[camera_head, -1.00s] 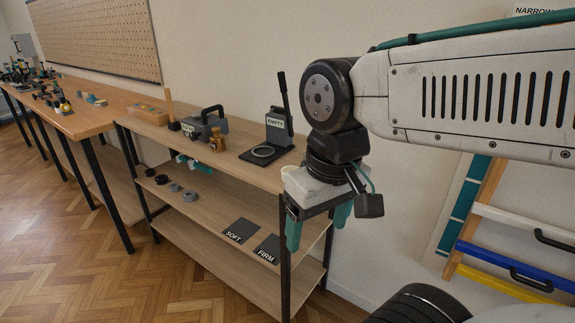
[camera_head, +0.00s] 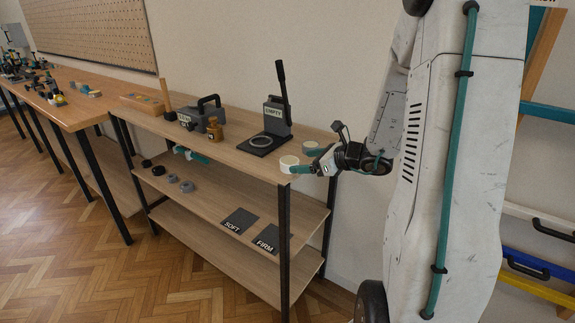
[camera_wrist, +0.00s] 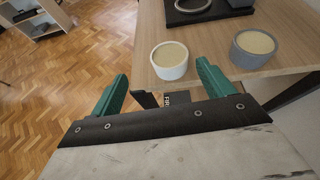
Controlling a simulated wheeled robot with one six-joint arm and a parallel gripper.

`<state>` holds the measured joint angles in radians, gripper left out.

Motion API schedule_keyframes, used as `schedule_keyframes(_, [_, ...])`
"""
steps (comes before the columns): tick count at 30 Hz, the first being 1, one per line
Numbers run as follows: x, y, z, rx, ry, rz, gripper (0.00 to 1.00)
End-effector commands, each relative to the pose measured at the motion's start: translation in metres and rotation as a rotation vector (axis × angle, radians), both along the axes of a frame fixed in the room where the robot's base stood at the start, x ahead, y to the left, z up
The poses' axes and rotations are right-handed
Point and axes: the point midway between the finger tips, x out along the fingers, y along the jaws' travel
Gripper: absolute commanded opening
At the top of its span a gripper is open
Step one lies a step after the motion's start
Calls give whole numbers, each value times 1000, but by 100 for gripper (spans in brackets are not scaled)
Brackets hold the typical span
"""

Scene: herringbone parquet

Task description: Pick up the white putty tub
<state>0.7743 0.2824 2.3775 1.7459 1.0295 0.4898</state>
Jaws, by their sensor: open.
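The white putty tub (camera_wrist: 170,70), round with a pale cream top, stands upright near the bench's edge. In the head view the tub (camera_head: 288,166) is at the bench's near right corner, beside my gripper's tips. My gripper (camera_head: 306,160) reaches in from the right with its teal fingers apart. In the wrist view my gripper (camera_wrist: 161,70) is open and empty. The tub shows between the finger lines, nearer the right finger, at about fingertip level. I cannot tell whether a finger touches it.
A grey tub (camera_wrist: 252,50) with a similar top stands to the right of the white one, close to the right finger. A black press marked EMPTY (camera_head: 268,140) stands farther along the bench top (camera_head: 228,155). Open floor (camera_wrist: 80,70) lies to the left.

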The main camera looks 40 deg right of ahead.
Motion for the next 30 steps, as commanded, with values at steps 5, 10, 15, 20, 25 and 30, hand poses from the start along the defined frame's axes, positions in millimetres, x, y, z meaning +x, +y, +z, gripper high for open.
schedule_keyframes(5, [13,-8,-11,31,6,-48,80])
schedule_keyframes(10, [29,-1,-18,29,7,-46,80])
schedule_keyframes(15, [54,8,-25,28,6,-42,80])
schedule_keyframes(20, [68,13,-32,27,6,-44,80])
schedule_keyframes(25, [70,13,-32,25,5,-45,80])
schedule_keyframes(30, [70,13,-32,26,4,-45,61])
